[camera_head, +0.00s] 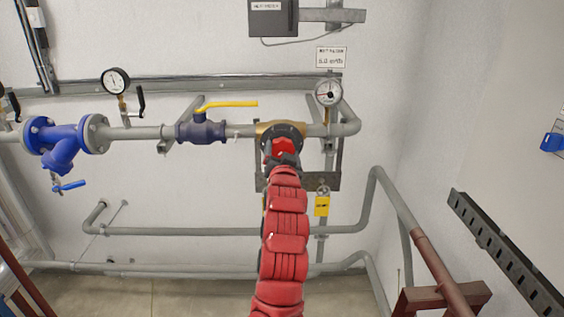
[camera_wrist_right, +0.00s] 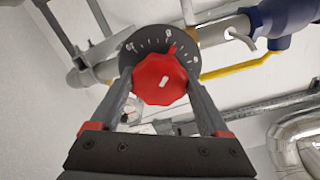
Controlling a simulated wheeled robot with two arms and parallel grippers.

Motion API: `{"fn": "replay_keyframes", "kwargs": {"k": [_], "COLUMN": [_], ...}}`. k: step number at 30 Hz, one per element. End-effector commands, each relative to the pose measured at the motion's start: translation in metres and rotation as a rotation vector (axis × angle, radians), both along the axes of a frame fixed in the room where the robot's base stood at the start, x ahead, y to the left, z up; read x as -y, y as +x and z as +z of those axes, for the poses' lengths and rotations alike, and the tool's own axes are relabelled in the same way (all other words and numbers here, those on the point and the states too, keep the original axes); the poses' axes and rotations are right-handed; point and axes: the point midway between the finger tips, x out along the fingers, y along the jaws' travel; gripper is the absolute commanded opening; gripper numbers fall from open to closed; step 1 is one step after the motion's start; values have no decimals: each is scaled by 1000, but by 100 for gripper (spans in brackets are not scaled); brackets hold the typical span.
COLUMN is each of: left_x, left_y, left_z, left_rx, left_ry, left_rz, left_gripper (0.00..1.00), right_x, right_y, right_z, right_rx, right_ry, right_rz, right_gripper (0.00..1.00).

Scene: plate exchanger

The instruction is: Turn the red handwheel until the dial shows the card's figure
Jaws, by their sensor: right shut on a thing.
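The red handwheel (camera_wrist_right: 160,80) sits in front of a dark round scale with white marks (camera_wrist_right: 150,45) in the right wrist view. My right gripper (camera_wrist_right: 158,88) has one finger on each side of the handwheel and is shut on it. In the head view the handwheel (camera_head: 283,147) is partly hidden behind my right gripper (camera_head: 283,160). A white gauge dial (camera_head: 328,92) is on the pipe just right of the handwheel; its reading is too small to tell. The card (camera_head: 331,57) hangs above that gauge, its figure not clearly legible. My left gripper is not in view.
A blue valve with a yellow lever (camera_head: 226,104) is left of the handwheel. Another gauge (camera_head: 115,81) and a blue strainer (camera_head: 62,138) are farther left. A yellow tag (camera_head: 322,206) hangs below the gauge dial. Grey pipes run along the wall below.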

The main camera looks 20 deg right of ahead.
Motion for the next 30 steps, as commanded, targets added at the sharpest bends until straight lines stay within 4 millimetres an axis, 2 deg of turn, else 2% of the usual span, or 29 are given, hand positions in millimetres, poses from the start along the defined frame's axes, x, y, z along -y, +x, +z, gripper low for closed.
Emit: {"fn": "replay_keyframes", "kwargs": {"k": [7, 8, 10, 11, 18, 22, 26, 30], "left_x": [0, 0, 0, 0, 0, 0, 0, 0], "left_y": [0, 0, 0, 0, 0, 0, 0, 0], "left_z": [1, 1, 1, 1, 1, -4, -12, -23], "left_rx": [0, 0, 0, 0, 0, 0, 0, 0], "left_ry": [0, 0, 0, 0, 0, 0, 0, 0], "left_rz": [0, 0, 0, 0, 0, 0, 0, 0], "left_gripper": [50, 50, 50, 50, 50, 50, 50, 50], "right_x": [0, 0, 0, 0, -1, -3, -8, -16], "right_y": [0, 0, 0, 0, 0, -7, -24, -49], "right_z": [-1, -1, 0, 0, 0, -1, -2, -2], "right_rx": [-4, -4, -3, -4, -3, -1, 4, 5], "right_ry": [0, 0, 0, -1, -1, -1, 0, 1], "right_rz": [1, 1, 0, 0, 0, 0, 1, 1], "right_gripper": [24, 85, 97, 100, 100, 100, 100, 100]}}
